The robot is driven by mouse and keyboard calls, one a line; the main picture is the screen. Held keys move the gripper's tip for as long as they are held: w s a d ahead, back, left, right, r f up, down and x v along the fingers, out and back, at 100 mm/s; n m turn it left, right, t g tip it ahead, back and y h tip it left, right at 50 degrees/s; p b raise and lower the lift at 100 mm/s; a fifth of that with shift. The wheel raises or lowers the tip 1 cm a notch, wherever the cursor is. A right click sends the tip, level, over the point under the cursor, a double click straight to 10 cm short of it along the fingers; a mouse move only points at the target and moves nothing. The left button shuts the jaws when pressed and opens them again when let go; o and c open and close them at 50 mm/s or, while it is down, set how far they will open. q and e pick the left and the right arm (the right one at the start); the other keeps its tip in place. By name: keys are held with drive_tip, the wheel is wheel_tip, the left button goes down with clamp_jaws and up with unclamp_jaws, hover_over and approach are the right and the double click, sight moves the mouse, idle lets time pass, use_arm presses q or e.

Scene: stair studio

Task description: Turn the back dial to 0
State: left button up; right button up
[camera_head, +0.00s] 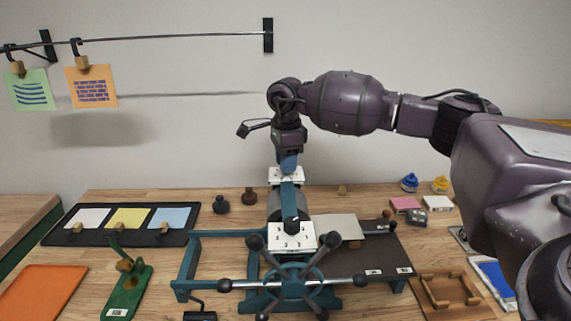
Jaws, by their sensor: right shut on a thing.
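A teal-framed press with a dark roller stands mid-table and carries two white dial plates. The back dial's plate (284,180) is the farther one, and its knob and most of its markings are hidden by my gripper. The front dial's plate (302,232) is nearer, with small numbers and a dark knob. My right gripper (288,168) points straight down over the back dial and is shut on its knob. Which number the back dial points to cannot be read. My left gripper is not in view.
A star-shaped handwheel (290,283) stands in front of the front dial. A black tray (188,233) with coloured sheets and a green stand (126,290) are left. Ink pots (409,184) and a wooden tray (428,305) are right. A rail (170,38) with hanging cards crosses the wall.

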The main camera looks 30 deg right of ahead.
drive_tip(key=n+b, duration=0.1)
drive_tip(key=n, duration=0.4)
drive_tip(key=shift+b, duration=0.35)
drive_tip(key=shift+n, duration=0.3)
drive_tip(key=shift+r, duration=0.1)
drive_tip(key=o, duration=0.9)
